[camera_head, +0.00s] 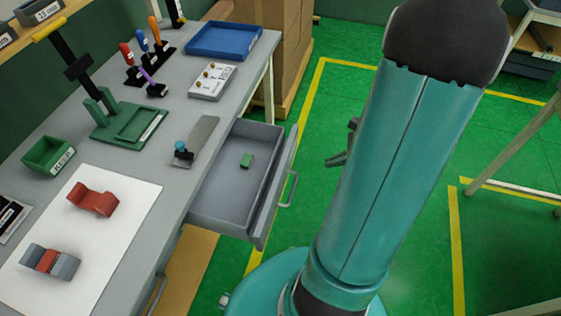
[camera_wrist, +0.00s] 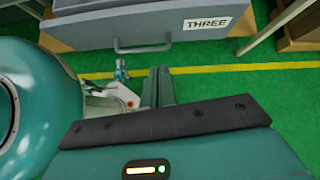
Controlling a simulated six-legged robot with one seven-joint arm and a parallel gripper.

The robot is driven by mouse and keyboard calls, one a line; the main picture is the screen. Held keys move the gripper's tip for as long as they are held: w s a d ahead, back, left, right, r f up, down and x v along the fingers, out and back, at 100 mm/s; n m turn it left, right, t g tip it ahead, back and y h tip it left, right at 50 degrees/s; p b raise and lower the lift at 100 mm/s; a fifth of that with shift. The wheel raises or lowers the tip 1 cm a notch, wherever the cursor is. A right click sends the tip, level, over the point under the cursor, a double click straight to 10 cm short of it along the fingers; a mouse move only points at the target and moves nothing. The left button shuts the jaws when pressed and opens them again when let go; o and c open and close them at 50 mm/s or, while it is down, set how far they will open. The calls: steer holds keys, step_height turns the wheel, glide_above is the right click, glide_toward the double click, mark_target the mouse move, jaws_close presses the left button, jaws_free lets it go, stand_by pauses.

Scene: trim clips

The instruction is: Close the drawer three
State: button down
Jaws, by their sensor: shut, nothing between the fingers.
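The handle (camera_head: 288,188) also shows on the drawer's outer side in the head view. My gripper (camera_wrist: 160,72) is shut and empty, apart from the handle in the wrist view. In the head view my gripper (camera_head: 343,150) is partly hidden behind my arm, to the right of the drawer.
The workbench (camera_head: 222,95) carries a blue tray (camera_head: 222,40), a green bin (camera_head: 49,155), red parts (camera_head: 93,199) on a white sheet and a green fixture (camera_head: 130,122). Cardboard boxes (camera_head: 285,40) stand behind. Green floor (camera_head: 330,100) is open right of the drawer.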

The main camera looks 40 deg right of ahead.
steer(key=f+m, duration=0.1)
glide_toward(287, 171)
step_height(287, 171, down, 4)
steer(key=w+a, duration=0.2)
steer(key=shift+a+r+m+t, duration=0.1)
steer(key=shift+a+m+t, duration=0.3)
steer(key=shift+w+a, duration=0.2)
steer(key=shift+w, duration=0.15)
